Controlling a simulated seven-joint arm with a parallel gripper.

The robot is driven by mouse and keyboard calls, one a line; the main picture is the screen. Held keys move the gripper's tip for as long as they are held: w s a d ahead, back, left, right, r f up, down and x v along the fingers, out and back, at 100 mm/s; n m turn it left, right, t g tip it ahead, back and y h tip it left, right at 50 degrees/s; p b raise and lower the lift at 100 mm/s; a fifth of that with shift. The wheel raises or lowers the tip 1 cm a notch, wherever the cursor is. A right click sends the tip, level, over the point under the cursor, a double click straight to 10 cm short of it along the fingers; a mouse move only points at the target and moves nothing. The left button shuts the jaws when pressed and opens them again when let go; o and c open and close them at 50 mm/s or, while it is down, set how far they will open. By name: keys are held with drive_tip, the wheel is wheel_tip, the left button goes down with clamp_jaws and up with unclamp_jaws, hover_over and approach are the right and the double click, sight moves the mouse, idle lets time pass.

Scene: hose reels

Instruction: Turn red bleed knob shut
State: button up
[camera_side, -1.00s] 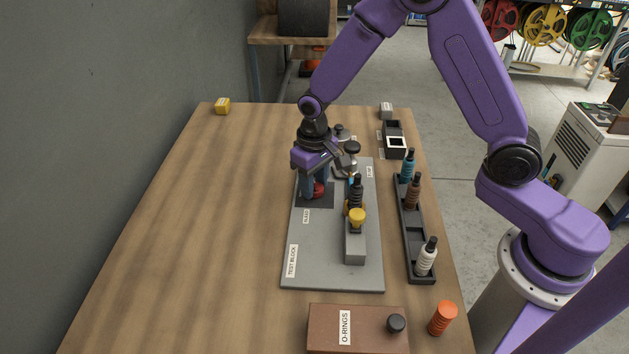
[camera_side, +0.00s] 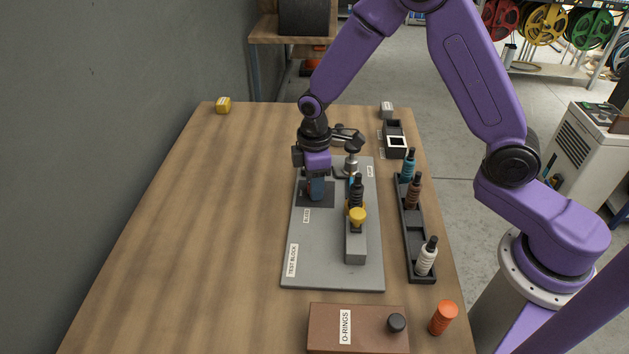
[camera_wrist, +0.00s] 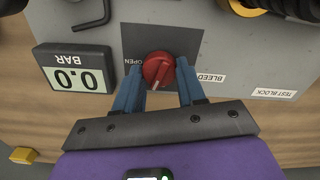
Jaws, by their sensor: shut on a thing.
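The red bleed knob (camera_wrist: 158,69) sits on a dark square plate (camera_wrist: 138,40) on the grey test block (camera_side: 300,262). A white mark on the knob's face points toward its lower left in the wrist view. My gripper (camera_wrist: 160,84) is shut on the knob, with one blue finger on each side. In the side view, my gripper (camera_side: 316,196) is low over the dark plate and its fingers hide the knob. The label OPEN (camera_wrist: 133,62) is left of the knob and the label BLEED (camera_wrist: 211,77) is right of it.
Fittings with a yellow cap (camera_side: 357,216) stand right of my gripper. A dark rack (camera_side: 418,260) with bottles lies farther right. An O-RINGS box (camera_side: 325,335) is in front.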

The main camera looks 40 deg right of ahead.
drive_tip(key=shift+n, duration=2)
drive_tip(key=o, duration=1.1)
drive_tip(key=shift+c, duration=0.2)
wheel_tip(320, 180, up, 18)
drive_tip(key=shift+f, duration=0.25)
drive_tip(key=shift+s, duration=0.15)
drive_tip(key=s+d+f+m, duration=0.1)
drive_tip(key=s+d, duration=0.3)
drive_tip(key=s, duration=1)
drive_tip(key=s+d+f+m, duration=0.2)
drive_tip(key=s+d, duration=0.1)
drive_tip(key=s, duration=1.1)
drive_tip(key=shift+d+f, duration=0.15)
drive_tip(key=shift+d, duration=0.2)
